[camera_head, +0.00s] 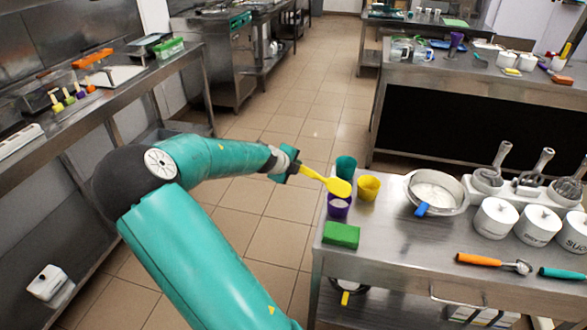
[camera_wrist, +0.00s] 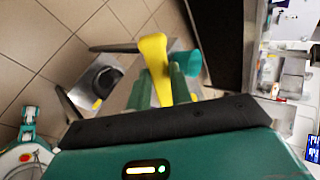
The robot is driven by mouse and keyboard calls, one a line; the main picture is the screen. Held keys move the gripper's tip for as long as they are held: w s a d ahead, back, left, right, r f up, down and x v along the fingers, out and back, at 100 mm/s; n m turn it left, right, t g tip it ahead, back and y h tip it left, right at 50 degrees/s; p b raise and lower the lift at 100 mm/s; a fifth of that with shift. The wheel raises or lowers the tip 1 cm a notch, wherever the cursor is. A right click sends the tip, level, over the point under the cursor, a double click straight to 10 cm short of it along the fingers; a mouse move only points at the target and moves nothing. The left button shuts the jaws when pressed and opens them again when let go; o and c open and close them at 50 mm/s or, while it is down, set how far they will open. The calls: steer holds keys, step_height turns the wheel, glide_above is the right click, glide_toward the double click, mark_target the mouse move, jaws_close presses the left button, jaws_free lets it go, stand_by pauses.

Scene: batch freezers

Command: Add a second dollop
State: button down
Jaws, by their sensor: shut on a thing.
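My gripper (camera_head: 292,166) is shut on the handle of a yellow spoon (camera_head: 338,187), which points right and slightly down. The spoon's head is over or just behind the rim of a purple cup (camera_head: 338,207); I cannot tell if they touch. No white load is clear on the spoon. The purple cup holds something white. A yellow cup (camera_head: 368,188) and a teal cup (camera_head: 346,166) stand beside it. A metal bowl (camera_head: 462,206) with white contents stands to the right. In the wrist view, the spoon (camera_wrist: 155,55) sits between the fingers, with a teal cup (camera_wrist: 188,66) beyond.
A green block (camera_head: 341,235) lies at the steel table's (camera_head: 400,245) left edge. White lidded jars (camera_head: 495,218) and a utensil holder fill the right side. An orange-handled scoop (camera_head: 492,262) lies near the front. Open tiled floor lies left of the table.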

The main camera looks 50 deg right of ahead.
steer(key=shift+d+r+y, duration=0.35)
steer(key=shift+d+y, duration=0.05)
steer(key=shift+y, duration=0.65)
steer(key=shift+d+r+y, duration=0.35)
steer(key=shift+y, duration=0.7)
steer(key=y, duration=0.2)
steer(key=d+r+y, duration=0.1)
steer(key=y, duration=0.1)
steer(key=d+r+y, duration=0.1)
steer(key=shift+y, duration=0.4)
steer(key=shift+r, duration=0.5)
